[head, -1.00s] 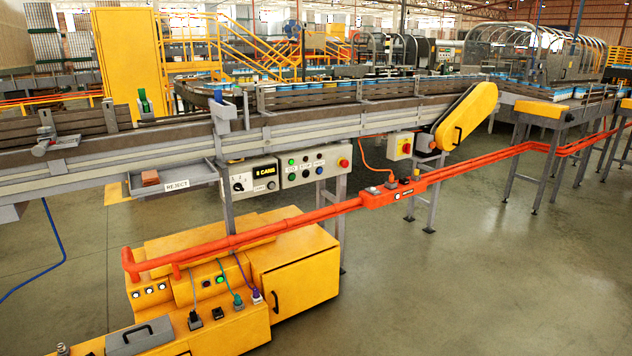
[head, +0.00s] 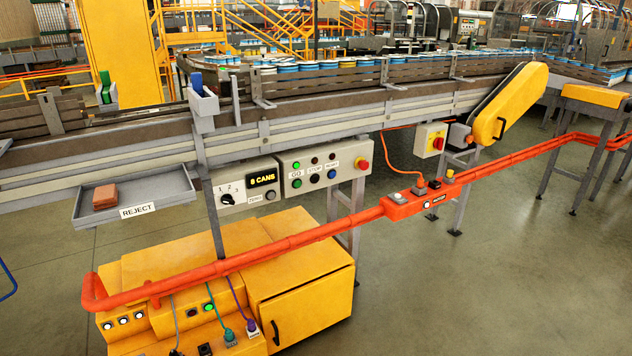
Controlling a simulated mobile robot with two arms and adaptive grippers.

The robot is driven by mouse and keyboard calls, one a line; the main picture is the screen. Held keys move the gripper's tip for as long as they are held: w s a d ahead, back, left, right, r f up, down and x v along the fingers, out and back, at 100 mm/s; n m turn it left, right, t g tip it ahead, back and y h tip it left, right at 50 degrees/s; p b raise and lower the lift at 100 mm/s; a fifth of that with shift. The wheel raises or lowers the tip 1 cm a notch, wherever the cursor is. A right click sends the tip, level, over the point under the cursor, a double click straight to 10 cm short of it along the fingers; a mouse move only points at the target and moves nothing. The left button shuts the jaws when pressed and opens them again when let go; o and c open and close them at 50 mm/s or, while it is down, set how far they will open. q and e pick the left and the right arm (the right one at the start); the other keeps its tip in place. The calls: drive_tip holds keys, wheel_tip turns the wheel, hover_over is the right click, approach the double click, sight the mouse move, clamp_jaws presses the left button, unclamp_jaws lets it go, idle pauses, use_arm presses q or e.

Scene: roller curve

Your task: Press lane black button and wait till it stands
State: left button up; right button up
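The control panel (head: 325,168) hangs under the conveyor lane (head: 300,125), near the middle of the head view. Its black button (head: 314,179) sits below the STOP label, with a dark lamp above it. Left of it is a green button (head: 297,184) labelled GO, with a lit green lamp (head: 297,166). Right of it is a blue button (head: 332,174) under a third label. A large red knob (head: 363,163) is at the panel's right end. Blue-topped cans (head: 320,65) stand on the lane. Whether they are moving cannot be told. Neither gripper is in view.
Left of the panel is a counter box (head: 245,188) reading "8 CANS". A reject tray (head: 165,190) holds brown blocks. An orange-red rail (head: 240,260) and a yellow cabinet (head: 300,300) stand in front of the lane. Open floor (head: 450,300) lies to the right.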

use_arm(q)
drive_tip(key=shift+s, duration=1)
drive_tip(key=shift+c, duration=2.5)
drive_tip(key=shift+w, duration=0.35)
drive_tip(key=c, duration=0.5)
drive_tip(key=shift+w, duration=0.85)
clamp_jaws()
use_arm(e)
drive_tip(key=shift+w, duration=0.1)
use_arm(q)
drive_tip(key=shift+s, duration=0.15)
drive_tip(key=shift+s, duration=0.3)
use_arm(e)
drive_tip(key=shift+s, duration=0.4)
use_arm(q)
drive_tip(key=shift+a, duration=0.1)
